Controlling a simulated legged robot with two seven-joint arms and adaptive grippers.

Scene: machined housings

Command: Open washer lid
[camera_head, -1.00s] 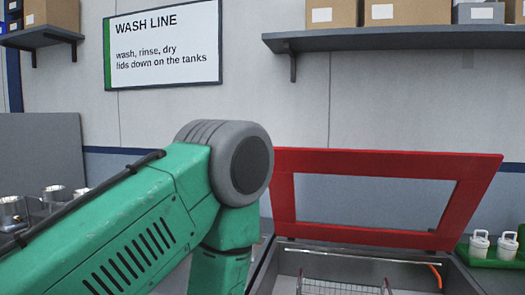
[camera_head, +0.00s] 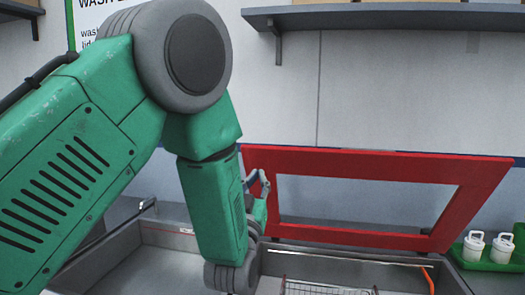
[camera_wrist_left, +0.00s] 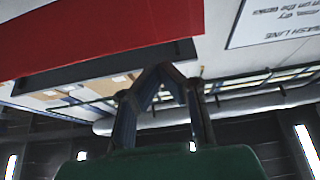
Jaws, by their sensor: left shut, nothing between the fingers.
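The washer lid (camera_head: 365,161) is a red rectangular frame with a see-through middle. It stands raised and tilted at the back of the grey washer tank (camera_head: 455,280), whose inside is exposed. My left gripper (camera_head: 264,176) is in front of the lid's left end, fingers up and together, with nothing between them. In the left wrist view the fingertips (camera_wrist_left: 160,68) meet just below the edge of the red lid (camera_wrist_left: 90,35). I cannot tell whether they touch it. My left arm hides part of the tank. My right gripper is not in view.
A wire basket (camera_head: 325,289) sits in the tank, near an orange hooked piece (camera_head: 428,279). Another grey basin (camera_head: 165,245) lies left. White lidded containers (camera_head: 473,245) stand in a green tray (camera_head: 485,264) at right. A shelf (camera_head: 400,17) hangs above the lid.

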